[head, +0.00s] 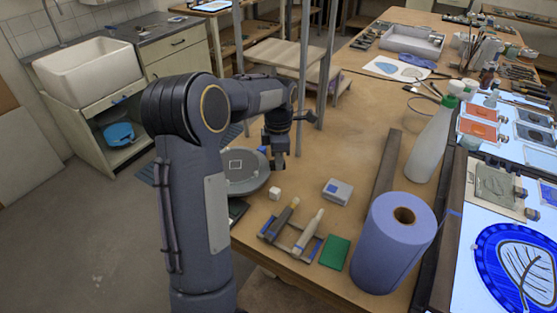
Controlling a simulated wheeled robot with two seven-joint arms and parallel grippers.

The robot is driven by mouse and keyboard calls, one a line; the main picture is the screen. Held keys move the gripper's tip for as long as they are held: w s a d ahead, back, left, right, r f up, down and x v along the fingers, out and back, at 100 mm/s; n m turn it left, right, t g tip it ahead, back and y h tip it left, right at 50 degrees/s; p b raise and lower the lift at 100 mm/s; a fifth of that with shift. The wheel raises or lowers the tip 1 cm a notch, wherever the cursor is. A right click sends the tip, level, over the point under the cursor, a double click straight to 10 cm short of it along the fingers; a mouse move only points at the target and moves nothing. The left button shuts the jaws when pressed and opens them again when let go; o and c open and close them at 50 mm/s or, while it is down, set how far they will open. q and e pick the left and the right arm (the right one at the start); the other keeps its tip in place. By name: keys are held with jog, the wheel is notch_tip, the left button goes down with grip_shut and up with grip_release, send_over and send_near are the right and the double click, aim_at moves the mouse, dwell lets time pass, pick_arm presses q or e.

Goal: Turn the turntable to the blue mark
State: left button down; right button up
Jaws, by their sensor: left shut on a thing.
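The turntable (248,182) is a grey disc with a white square outline on top. It stands near the left edge of the wooden bench, partly hidden behind my left arm. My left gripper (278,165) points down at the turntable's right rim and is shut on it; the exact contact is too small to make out. Small blue spots show near the far rim by the gripper, but I cannot tell which is the blue mark. My right gripper is out of view.
A white cube (274,194), a grey box (338,191), a tray with tools (305,251), a green pad (335,252) and a blue paper roll (391,250) stand in front and right. Shelf posts (306,80) rise just behind the gripper. Bare bench (350,130) lies to the right.

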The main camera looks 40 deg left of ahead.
pick_arm(q)
jog(key=shift+w+a+r+n, duration=0.1)
jog(key=shift+w+a+n, duration=0.35)
jog(key=shift+n, duration=0.05)
jog(key=shift+a, duration=0.1)
dwell(0.3)
jog(key=c, duration=1.3)
grip_release()
jog(key=shift+r, duration=3.85)
jog(key=shift+c, duration=0.2)
